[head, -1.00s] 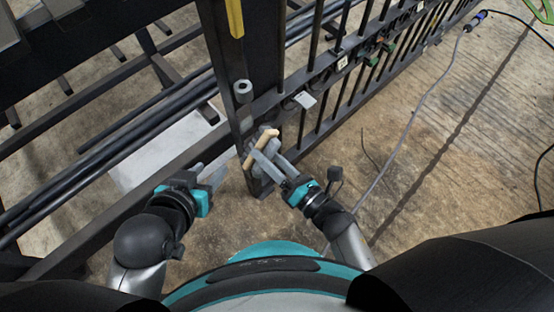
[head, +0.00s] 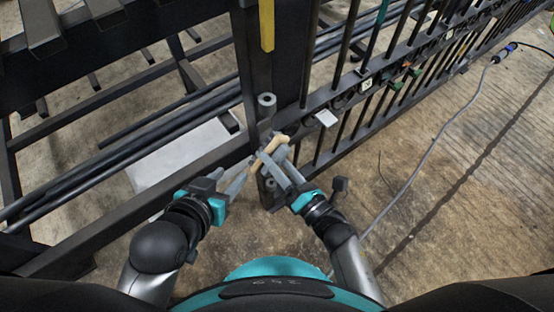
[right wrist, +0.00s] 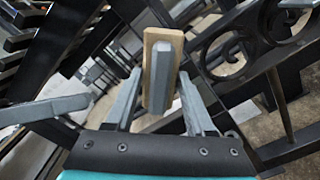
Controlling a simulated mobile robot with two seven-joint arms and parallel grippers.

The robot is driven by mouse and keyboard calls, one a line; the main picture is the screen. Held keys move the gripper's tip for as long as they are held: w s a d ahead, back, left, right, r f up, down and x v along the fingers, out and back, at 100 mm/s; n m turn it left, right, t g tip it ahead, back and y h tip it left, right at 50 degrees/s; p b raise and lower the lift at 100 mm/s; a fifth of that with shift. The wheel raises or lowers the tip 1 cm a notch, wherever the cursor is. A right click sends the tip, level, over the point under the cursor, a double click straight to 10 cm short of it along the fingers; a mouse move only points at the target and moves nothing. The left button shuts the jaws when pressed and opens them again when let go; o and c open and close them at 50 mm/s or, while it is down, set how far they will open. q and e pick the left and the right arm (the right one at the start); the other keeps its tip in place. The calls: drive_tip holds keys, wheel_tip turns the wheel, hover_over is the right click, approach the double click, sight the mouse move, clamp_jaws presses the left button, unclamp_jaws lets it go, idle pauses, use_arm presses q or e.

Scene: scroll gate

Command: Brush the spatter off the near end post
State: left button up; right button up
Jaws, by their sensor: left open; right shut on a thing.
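The dark near end post (head: 256,70) stands upright at the top centre of the head view. I cannot make out spatter on it. My right gripper (head: 273,168) is shut on a brush with a pale wooden block (head: 268,152), held at the post's lower part. I cannot tell whether the brush touches the post. In the right wrist view the wooden block (right wrist: 150,85) and its grey grip sit between the fingers; bristles are hidden. My left gripper (head: 238,182) is open and empty, just left of the brush.
A grey roller (head: 267,101) is on the post above the brush. The barred gate (head: 380,90) runs to the upper right. Dark rails and pipes (head: 130,155) lie left. A cable (head: 440,125) crosses the otherwise open floor on the right.

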sight(286, 146)
drive_tip(key=shift+x, duration=1.05)
drive_tip(key=shift+w+d+b, duration=0.2)
drive_tip(key=shift+w+d, duration=0.35)
drive_tip(key=shift+d, duration=0.25)
drive_tip(key=shift+w+d+b, duration=0.2)
drive_tip(key=shift+w+d, duration=0.3)
drive_tip(key=shift+d, duration=0.3)
drive_tip(key=shift+w, duration=0.2)
drive_tip(key=shift+s+a+r, duration=0.1)
drive_tip(key=shift+s+a, duration=0.35)
drive_tip(key=shift+a, duration=0.3)
drive_tip(key=shift+s+a, duration=0.5)
drive_tip(key=shift+a, duration=0.3)
drive_tip(key=shift+s+a+r, duration=0.1)
drive_tip(key=shift+s+a, duration=0.05)
drive_tip(key=shift+a, duration=0.2)
drive_tip(key=shift+v, duration=3.15)
